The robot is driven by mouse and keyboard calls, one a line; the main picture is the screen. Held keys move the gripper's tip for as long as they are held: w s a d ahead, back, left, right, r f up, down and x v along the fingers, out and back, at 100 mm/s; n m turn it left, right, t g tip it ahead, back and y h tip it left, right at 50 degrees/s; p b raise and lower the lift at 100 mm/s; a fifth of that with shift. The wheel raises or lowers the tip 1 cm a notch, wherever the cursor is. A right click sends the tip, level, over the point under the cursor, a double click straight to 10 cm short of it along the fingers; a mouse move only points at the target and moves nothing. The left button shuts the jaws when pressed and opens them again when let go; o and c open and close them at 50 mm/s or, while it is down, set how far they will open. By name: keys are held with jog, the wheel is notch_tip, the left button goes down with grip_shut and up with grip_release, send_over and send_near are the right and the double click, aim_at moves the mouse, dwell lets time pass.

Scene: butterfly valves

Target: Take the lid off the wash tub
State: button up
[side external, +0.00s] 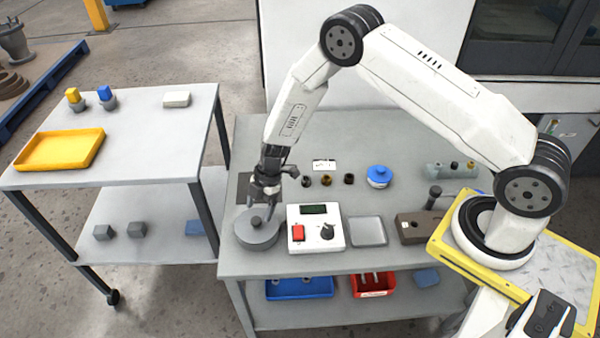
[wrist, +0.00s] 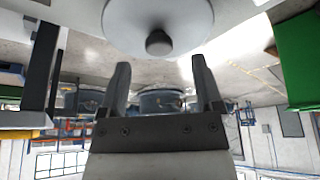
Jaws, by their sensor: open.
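The wash tub (side external: 256,240) is a low, round grey vessel at the front left of the workbench. Its flat grey lid (side external: 242,226) is on it, with a dark round knob (side external: 257,221) in the middle. My gripper (side external: 262,204) is open and points down just above the lid, close over the knob. In the wrist view the lid (wrist: 185,15) and knob (wrist: 159,43) show at the top. The two fingers (wrist: 162,72) are spread, with the knob lined up between them but beyond their tips. Nothing is held.
A white control box (side external: 318,236) with a red switch and dark dial stands close right of the tub. A grey tray (side external: 367,231), a brown block (side external: 415,230) and a blue-lidded pot (side external: 379,176) are further right. A side cart (side external: 140,155) stands left across a gap.

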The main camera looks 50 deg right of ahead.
aim_at(256, 219)
jog(key=shift+x, duration=1.85)
grip_shut()
